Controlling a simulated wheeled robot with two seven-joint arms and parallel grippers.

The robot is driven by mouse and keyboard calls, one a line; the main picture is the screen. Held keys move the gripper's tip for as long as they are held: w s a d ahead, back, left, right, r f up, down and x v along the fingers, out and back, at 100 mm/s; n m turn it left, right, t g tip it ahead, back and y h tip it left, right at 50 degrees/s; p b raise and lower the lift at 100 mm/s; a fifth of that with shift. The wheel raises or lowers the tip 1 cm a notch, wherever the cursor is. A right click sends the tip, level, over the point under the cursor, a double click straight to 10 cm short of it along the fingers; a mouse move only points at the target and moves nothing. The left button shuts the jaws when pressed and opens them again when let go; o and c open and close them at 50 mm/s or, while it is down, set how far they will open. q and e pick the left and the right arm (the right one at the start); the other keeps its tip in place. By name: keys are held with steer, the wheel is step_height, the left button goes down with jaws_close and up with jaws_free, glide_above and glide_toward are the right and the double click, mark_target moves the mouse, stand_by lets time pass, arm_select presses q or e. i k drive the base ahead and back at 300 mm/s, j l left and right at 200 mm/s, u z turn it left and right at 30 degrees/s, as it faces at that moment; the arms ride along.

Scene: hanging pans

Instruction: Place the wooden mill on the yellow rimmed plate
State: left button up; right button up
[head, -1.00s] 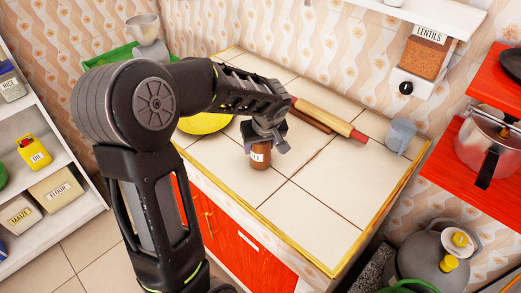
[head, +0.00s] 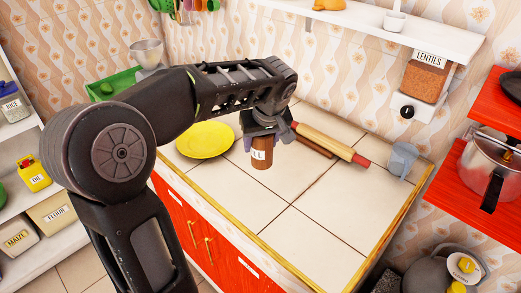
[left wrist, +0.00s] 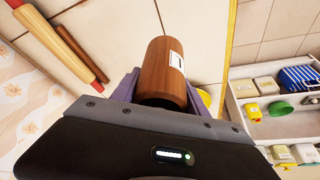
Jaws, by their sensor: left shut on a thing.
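The wooden mill (head: 264,154) is a brown cylinder with a white label. My left gripper (head: 268,134) is shut on its upper part and holds it roughly upright above the tiled counter, to the right of the plate. In the left wrist view the mill (left wrist: 163,66) sits between the two fingers. A sliver of yellow, likely the plate (left wrist: 205,97), shows behind the gripper in the left wrist view. My right gripper is not in view.
A rolling pin (head: 331,144) and a dark brown stick (head: 314,147) lie just right of the gripper. A grey jug (head: 401,160) stands at the counter's right edge. A green crate (head: 112,86) is at the back left. The front counter tiles (head: 318,240) are clear.

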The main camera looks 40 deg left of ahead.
mark_target(206, 142)
steer(key=k, duration=1)
